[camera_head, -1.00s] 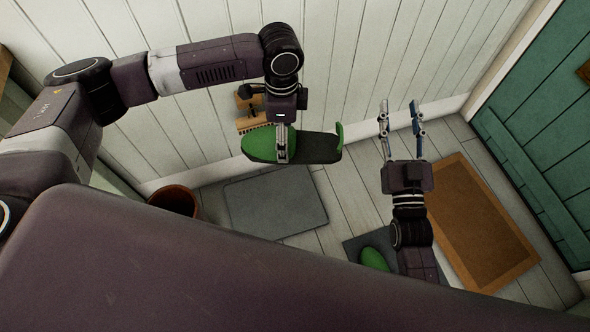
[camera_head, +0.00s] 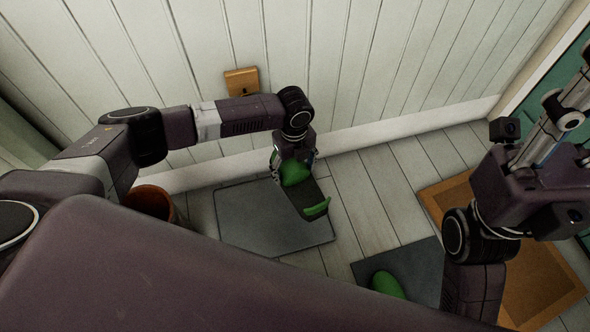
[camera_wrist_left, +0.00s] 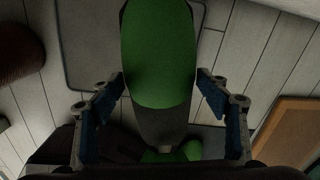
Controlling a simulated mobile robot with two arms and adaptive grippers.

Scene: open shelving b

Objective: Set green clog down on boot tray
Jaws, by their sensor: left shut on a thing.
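The green clog (camera_head: 295,172), with a dark inside and a green heel strap (camera_head: 317,209), is held in my left gripper (camera_head: 294,155). It also shows between the fingers in the left wrist view (camera_wrist_left: 160,60). The clog hangs tilted over the right part of a flat grey tray (camera_head: 250,222) by the wall, which looks like the boot tray. I cannot tell how large the gap below it is. The tray's edge shows in the left wrist view (camera_wrist_left: 72,60). My right gripper (camera_head: 570,110) is at the right edge, its fingers partly cut off.
A second green clog (camera_head: 388,284) rests on a dark mat (camera_head: 415,262) at the lower middle. A brown pot (camera_head: 150,200) stands left of the tray. An orange-brown doormat (camera_head: 545,285) lies at right. A wooden wall piece (camera_head: 241,82) is above the tray.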

